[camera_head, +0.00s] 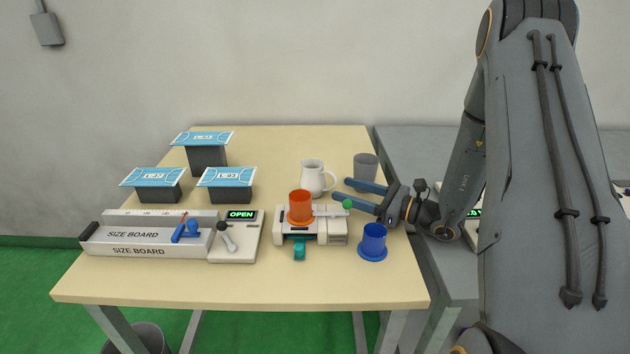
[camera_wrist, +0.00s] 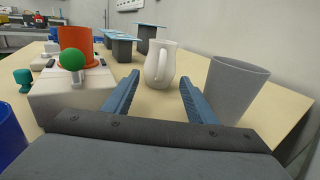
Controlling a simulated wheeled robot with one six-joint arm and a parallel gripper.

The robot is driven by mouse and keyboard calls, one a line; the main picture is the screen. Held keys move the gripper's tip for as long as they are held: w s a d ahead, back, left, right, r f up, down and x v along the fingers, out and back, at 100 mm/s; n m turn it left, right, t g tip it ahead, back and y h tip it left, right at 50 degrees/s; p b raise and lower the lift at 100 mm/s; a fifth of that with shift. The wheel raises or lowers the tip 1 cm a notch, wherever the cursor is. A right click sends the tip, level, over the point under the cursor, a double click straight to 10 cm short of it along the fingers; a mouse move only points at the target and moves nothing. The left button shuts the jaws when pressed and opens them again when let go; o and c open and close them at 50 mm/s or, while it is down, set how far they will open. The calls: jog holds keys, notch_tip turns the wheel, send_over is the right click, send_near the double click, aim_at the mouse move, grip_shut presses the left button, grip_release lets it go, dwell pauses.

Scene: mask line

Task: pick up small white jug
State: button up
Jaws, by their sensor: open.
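The small white jug (camera_head: 312,178) stands upright on the table, behind the white device with the orange cup. Nothing hides the jug in the wrist view.
A grey cup (camera_wrist: 233,90) stands close to the right finger. The white device (camera_head: 310,226) with an orange cup (camera_head: 300,207) and green knob is left of the gripper. A blue cup (camera_head: 373,242) stands in front. Blue-topped stands (camera_head: 226,178) and a size board (camera_head: 150,240) are further left.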

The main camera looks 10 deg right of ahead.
aim_at(333, 185)
jog(key=shift+p+x, duration=0.6)
jog(key=shift+x, duration=1.95)
grip_shut()
